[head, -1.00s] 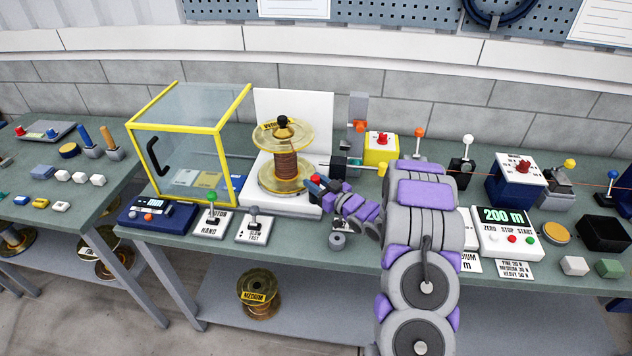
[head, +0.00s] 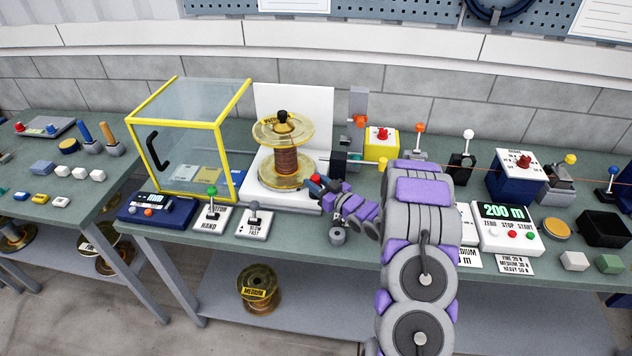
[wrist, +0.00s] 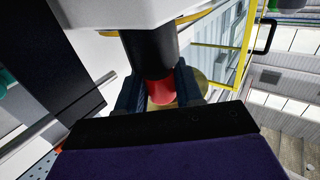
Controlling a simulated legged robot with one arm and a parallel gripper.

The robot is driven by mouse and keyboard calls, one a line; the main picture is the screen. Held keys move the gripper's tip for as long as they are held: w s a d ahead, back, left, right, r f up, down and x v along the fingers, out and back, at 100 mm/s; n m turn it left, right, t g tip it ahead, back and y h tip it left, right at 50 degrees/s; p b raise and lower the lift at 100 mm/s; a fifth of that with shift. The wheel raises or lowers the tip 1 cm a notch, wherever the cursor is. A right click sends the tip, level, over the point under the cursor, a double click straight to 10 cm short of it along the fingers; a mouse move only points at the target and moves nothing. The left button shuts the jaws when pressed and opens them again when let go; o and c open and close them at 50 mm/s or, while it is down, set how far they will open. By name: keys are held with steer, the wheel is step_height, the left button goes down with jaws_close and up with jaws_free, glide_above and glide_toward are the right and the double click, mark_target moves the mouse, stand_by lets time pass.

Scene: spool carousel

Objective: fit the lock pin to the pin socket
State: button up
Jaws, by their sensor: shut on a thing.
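My gripper (head: 324,186) is at the front right corner of the white spool stand (head: 279,201), beside the gold spool (head: 285,160). In the wrist view my gripper (wrist: 162,95) is shut on the red part of the lock pin (wrist: 161,90). A black cylinder (wrist: 148,50) continues from the red part to a white body at the top of that view. I cannot tell whether this black cylinder belongs to the pin or to the socket. The pin socket is not clearly distinguishable, and my fingers hide part of the pin.
A yellow-framed clear guard (head: 190,120) stands left of the spool. Two levers (head: 212,209) are in front of it. A small grey cylinder (head: 337,236) is just below my gripper. A yellow box with a red button (head: 381,143) is behind my arm.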

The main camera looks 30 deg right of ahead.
steer(key=shift+s+a+f, duration=0.1)
steer(key=shift+s+f, duration=0.05)
steer(key=shift+f, duration=0.2)
